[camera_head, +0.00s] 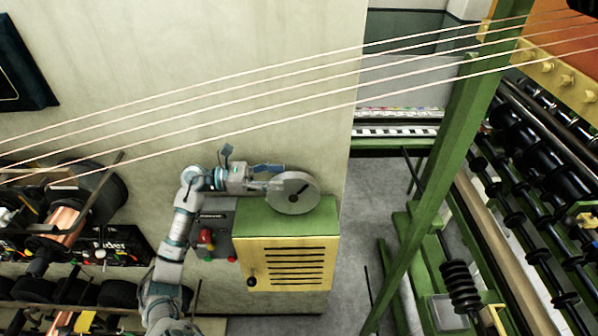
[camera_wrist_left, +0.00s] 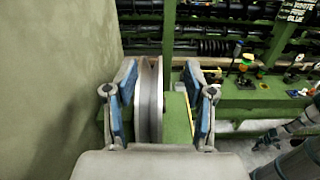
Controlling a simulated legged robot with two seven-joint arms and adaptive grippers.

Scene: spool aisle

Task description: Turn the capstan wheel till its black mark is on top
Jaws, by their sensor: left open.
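The capstan wheel (camera_head: 283,203) is a grey disc standing at the green top of a cabinet. A black mark on its face points from near the hub to the upper right in the head view. My left gripper (camera_head: 268,181) reaches the wheel's left upper edge from the left and is open. In the left wrist view the wheel's rim (camera_wrist_left: 149,100) stands edge-on between the two blue-padded fingers of my left gripper (camera_wrist_left: 160,70). The rim is closer to the left finger; contact is unclear.
The green-topped cabinet (camera_head: 248,222) has a yellow slatted door (camera_head: 287,262). A grey panel with red knobs (camera_head: 206,237) is beside it. Several pale strands (camera_head: 250,75) cross above my arm. A green post (camera_head: 445,125) stands to the right; a wall is behind.

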